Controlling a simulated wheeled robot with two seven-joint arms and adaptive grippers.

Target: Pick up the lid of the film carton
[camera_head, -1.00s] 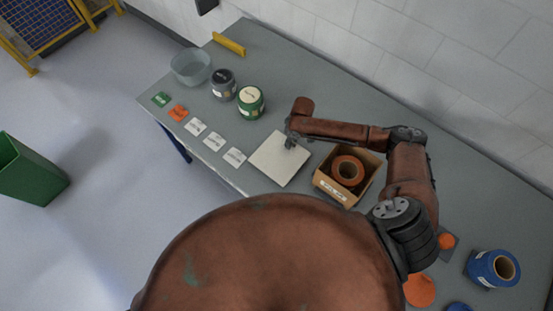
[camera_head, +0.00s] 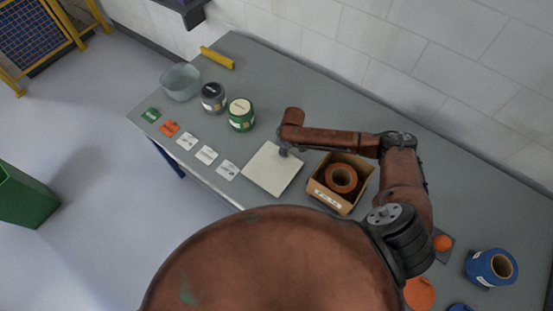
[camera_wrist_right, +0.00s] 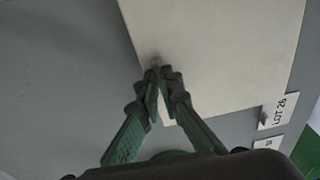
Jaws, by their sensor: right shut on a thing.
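The carton lid (camera_head: 268,173) is a flat, cream-white square on the grey table, left of the open film carton (camera_head: 329,197). It also fills much of the right wrist view (camera_wrist_right: 225,60). My right gripper (camera_head: 284,153) is over the lid's far right part, its fingers pointing down. In the right wrist view, the green fingers of my right gripper (camera_wrist_right: 160,75) close together at the lid near one edge. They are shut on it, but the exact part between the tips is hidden. I cannot tell any gap beneath the lid. My left gripper is not in view.
The carton holds an orange-brown roll (camera_head: 341,178). Left of the lid lie several label cards (camera_head: 206,155), a green jar (camera_head: 241,114), a grey jar (camera_head: 213,97) and a clear bowl (camera_head: 181,82). A blue roll (camera_head: 483,268) stands at lower right. The table behind the lid is clear.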

